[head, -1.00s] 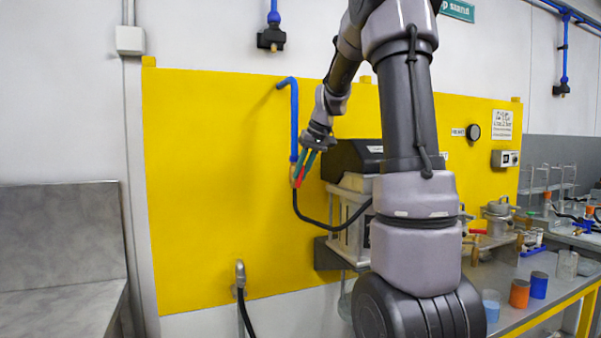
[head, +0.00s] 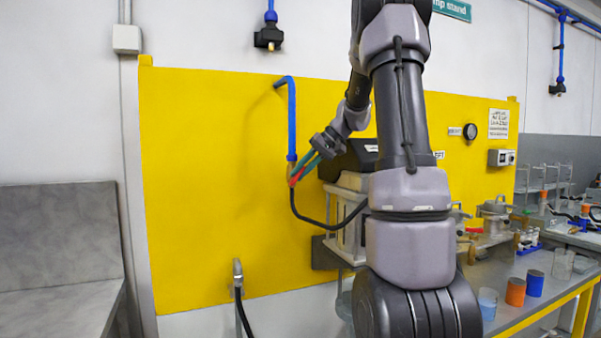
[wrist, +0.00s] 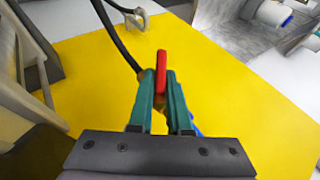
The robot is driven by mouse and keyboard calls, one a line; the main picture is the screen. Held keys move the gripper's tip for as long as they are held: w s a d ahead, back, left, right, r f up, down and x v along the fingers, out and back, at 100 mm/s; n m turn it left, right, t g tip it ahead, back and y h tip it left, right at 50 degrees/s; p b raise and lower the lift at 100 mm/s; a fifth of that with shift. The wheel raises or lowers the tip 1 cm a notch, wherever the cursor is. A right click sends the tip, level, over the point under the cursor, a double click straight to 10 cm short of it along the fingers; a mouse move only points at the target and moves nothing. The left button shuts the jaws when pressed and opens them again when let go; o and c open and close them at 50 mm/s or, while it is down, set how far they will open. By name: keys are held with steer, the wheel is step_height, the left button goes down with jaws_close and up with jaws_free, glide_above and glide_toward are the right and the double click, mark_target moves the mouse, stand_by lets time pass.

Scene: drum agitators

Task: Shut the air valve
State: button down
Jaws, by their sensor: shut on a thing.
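The air valve sits at the lower end of a blue air pipe (head: 291,120) on the yellow panel. Its red lever (head: 296,178) slants up to the right in the head view. My gripper (head: 302,170) reaches in from the upper right, its teal fingers closed on the lever. In the wrist view the red lever (wrist: 161,70) stands between the two fingers (wrist: 160,100) and sticks out past their tips. The valve body is mostly hidden behind the fingers there.
A black hose (head: 318,222) loops from the valve to the right. A caged, black-topped unit (head: 345,225) stands right of the valve, close to my gripper. A tap with a hose (head: 238,275) is low on the panel. The panel (head: 205,180) left of the valve is clear.

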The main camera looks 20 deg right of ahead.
steer(key=c, duration=0.9)
jaws_free()
steer(key=shift+o, duration=0.2)
steer(key=v, duration=1.1)
